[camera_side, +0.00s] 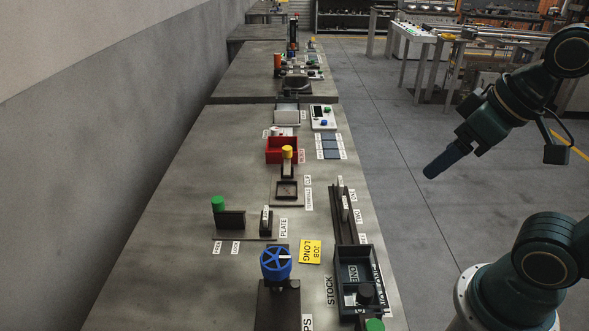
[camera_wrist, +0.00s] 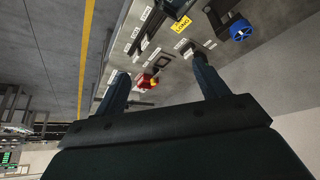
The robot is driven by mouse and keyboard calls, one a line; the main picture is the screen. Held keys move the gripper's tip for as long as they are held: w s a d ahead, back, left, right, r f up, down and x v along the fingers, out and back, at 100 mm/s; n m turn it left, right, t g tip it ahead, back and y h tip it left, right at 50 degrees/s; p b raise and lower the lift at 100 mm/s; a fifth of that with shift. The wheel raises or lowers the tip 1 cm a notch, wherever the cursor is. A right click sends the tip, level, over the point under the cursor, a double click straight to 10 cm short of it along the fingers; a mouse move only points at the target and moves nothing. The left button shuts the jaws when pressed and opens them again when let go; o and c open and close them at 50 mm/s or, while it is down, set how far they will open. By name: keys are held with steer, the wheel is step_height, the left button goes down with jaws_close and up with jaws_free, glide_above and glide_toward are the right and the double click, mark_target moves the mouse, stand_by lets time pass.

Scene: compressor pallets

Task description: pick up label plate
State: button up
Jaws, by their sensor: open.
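My gripper (camera_side: 432,172) hangs over the floor to the right of the bench, well apart from everything on it. In the wrist view its two fingers (camera_wrist: 160,82) are spread with nothing between them. A small upright plate (camera_side: 267,221) stands in a dark holder beside a tag that reads PLATE; I take it for the label plate. It sits left of and beyond the yellow card, with no gripper near it. In the wrist view I cannot make out the plate clearly.
The bench (camera_side: 180,250) carries a yellow JOB LONG card (camera_side: 310,252), a blue handwheel (camera_side: 276,262), a red bin (camera_side: 281,150), a dark STOCK tray (camera_side: 382,270) and a green-topped post (camera_side: 218,204). The bench's left side is bare. A wall runs along the left.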

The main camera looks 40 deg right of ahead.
steer(key=shift+w, duration=0.1)
steer(key=w+a+f+n+g+y, duration=0.1)
steer(key=w+n, duration=0.1)
steer(key=w, duration=0.6)
steer(key=w+a+f+n, duration=0.1)
steer(key=w+a+n, duration=0.15)
steer(key=w, duration=0.45)
steer(key=w+a+f+n+y, duration=0.1)
steer(key=w+f+n, duration=0.1)
steer(key=w+f, duration=0.4)
steer(key=w+a+f+n+g+y, duration=0.1)
steer(key=w+f+n, duration=0.1)
steer(key=w+f, duration=0.4)
steer(key=w, duration=0.3)
steer(key=shift+a+f, duration=0.25)
steer(key=shift+f, duration=0.1)
steer(key=shift+n, duration=0.25)
glide_above(266, 219)
steer(key=d, duration=0.3)
step_height(266, 219, down, 8)
